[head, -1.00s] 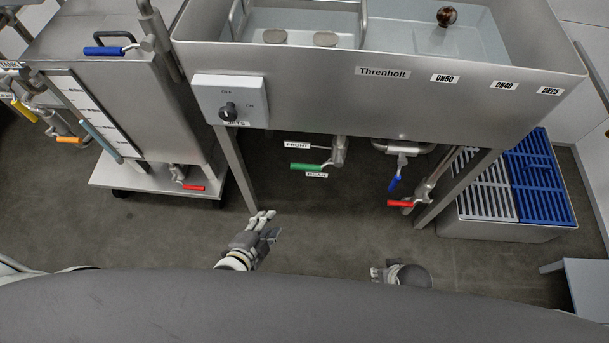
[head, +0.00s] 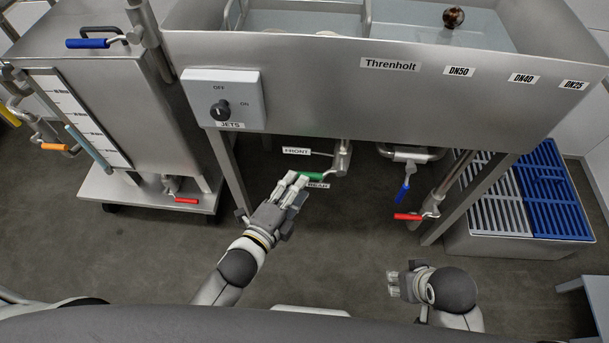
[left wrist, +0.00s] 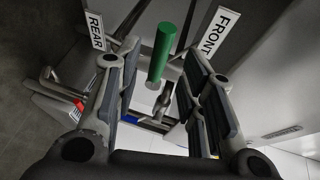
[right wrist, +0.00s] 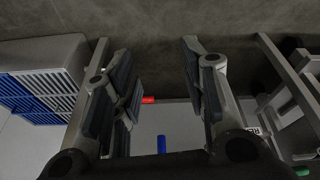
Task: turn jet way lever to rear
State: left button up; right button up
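The jet way lever has a green handle (head: 312,176) under the front of the steel tank, pointing left from its valve. A FRONT label (head: 296,151) is above it and a REAR label (head: 318,186) just below. My left gripper (head: 296,184) is at the handle's left end and covers part of it. In the left wrist view the green handle (left wrist: 162,54) shows between the spread fingers, with no clear contact on either side. The REAR label (left wrist: 96,30) is beside the left finger. My right gripper (head: 391,284) is open and empty, low over the floor.
The jets switch box (head: 223,99) is on the tank front above my left arm. A blue valve handle (head: 403,191) and a red one (head: 408,217) hang to the right. A wheeled tank cart (head: 145,192) stands left. Floor below is clear.

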aim_at(305, 174)
pick_arm(q)
jog(key=shift+b+x, duration=0.4)
jog(key=shift+x, duration=2.2)
pick_arm(e)
jog(key=shift+v, duration=1.8)
pick_arm(q)
grip_shut()
